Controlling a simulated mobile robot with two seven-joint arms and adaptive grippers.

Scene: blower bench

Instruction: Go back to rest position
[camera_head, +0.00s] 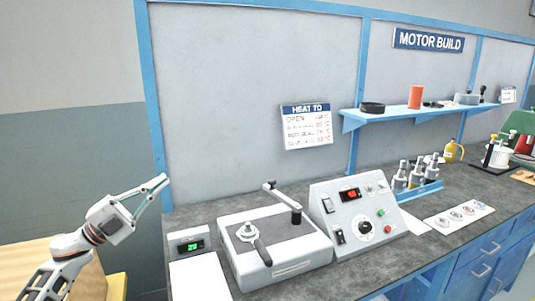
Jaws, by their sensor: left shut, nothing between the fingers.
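My left gripper (157,186) is at the left of the head view, raised and pointing up to the right. Its fingers are closed together with nothing between them. It is in front of the wall panel's left blue post, to the left of the bench (350,272) and clear of everything on it. My right gripper is out of view.
On the bench stand a small box with a green display (190,245), a grey machine with a lever (275,262) and a control box with a red display (350,212). A blue shelf (350,121) hangs above. A wooden surface (25,265) is lower left.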

